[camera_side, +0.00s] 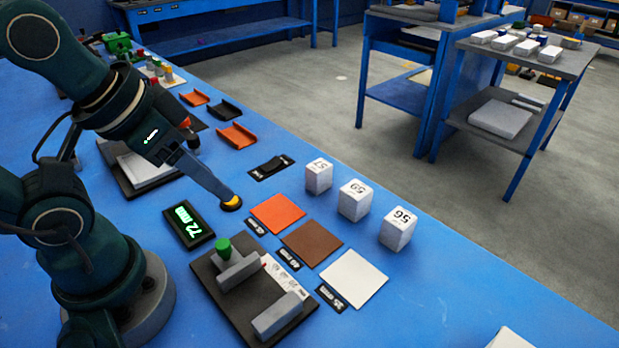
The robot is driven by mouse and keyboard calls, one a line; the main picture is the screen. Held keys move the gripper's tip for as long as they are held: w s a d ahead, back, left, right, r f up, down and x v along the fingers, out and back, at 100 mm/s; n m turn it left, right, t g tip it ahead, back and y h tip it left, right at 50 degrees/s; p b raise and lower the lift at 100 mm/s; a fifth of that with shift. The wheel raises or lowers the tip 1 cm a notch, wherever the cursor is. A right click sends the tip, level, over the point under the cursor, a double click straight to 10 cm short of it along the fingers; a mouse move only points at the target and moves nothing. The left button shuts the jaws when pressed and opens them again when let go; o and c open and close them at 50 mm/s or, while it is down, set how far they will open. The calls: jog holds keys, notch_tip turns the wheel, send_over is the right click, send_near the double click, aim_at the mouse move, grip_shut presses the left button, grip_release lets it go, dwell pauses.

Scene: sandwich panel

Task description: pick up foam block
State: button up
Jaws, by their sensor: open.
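Three white blocks stand in a row on the blue table, marked with dark numbers: the left block (319,177), the middle block (354,201) and the right block (397,230). I cannot tell from the picture which thing is the foam block. Flat square sheets lie in front of them: orange (277,213), brown (312,243) and white (353,278). My gripper (231,203) hangs just left of the orange sheet, with a yellow and dark tip. It is open, and nothing shows held in it. The gap between its fingers is not clear from this side.
A dark board (238,322) with a green-knobbed grey fixture (237,264) and a grey bar (277,315) lies in front. A green-lit display (188,224) stands left of it. Orange trays (237,136) lie behind. The table's right front is mostly clear.

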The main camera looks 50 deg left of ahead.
jog(key=o, duration=0.4)
jog(key=w+d+r+n+h, duration=0.2)
jog(key=w+d+r+n, duration=0.3)
jog(key=w+r+n, duration=0.5)
jog(key=n+g+h, duration=0.2)
jog(key=n+g, duration=0.2)
jog(key=n, duration=0.4)
send_over(390, 214)
jog(key=a, duration=0.3)
notch_tip(390, 214, down, 11)
jog(key=shift+g, duration=0.8)
jog(key=x, duration=0.4)
jog(key=a+x, duration=0.1)
jog(key=x, duration=0.8)
jog(key=shift+w+a+f, duration=0.25)
jog(key=shift+w+f, duration=0.1)
jog(key=shift+f, duration=0.1)
